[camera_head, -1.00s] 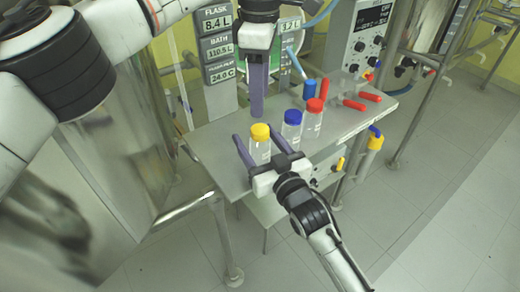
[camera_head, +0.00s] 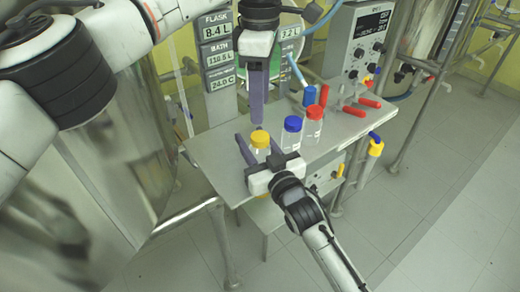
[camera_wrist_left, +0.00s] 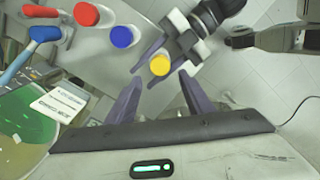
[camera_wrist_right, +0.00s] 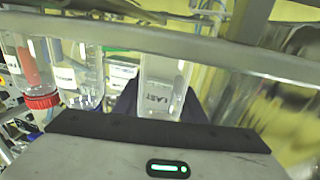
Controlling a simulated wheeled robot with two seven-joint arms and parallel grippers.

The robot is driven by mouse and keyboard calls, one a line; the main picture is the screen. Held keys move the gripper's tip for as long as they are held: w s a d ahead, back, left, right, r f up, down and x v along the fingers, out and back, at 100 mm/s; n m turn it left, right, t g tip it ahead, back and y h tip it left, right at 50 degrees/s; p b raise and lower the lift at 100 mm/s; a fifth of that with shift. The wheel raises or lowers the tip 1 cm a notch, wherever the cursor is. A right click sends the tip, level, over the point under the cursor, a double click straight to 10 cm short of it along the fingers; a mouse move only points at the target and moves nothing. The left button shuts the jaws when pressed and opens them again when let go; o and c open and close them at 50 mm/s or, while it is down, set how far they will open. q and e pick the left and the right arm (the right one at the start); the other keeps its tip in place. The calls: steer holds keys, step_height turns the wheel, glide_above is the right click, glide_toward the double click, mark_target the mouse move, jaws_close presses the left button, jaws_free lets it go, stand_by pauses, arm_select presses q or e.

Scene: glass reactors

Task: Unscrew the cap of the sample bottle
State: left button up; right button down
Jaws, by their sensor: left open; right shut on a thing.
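The sample bottle is clear with a yellow cap (camera_head: 260,139) and stands upright at the near edge of the grey bench. My right gripper (camera_head: 258,154) is shut on the bottle's body below the cap. The right wrist view shows the clear, labelled bottle (camera_wrist_right: 162,82) between the fingers. My left gripper (camera_head: 257,126) points down just above the cap, open and empty. In the left wrist view the yellow cap (camera_wrist_left: 160,64) lies between and a little beyond the left fingertips (camera_wrist_left: 160,80). The fingers partly hide the bottle body in the head view.
A blue-capped bottle (camera_head: 292,125) and a red-capped bottle (camera_head: 314,113) stand close to the right. Behind them are a blue-headed tool (camera_head: 309,95) and red-handled items (camera_head: 355,110). A control box (camera_head: 362,45) and a display column (camera_head: 217,52) stand at the back.

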mark_target(260, 136)
arm_select(q)
steer(key=m, duration=0.3)
steer(key=shift+m, duration=0.3)
steer(key=m, duration=0.3)
steer(key=shift+m, duration=0.4)
steer(key=m, duration=0.5)
steer(key=shift+m, duration=0.4)
steer(key=shift+f, duration=4)
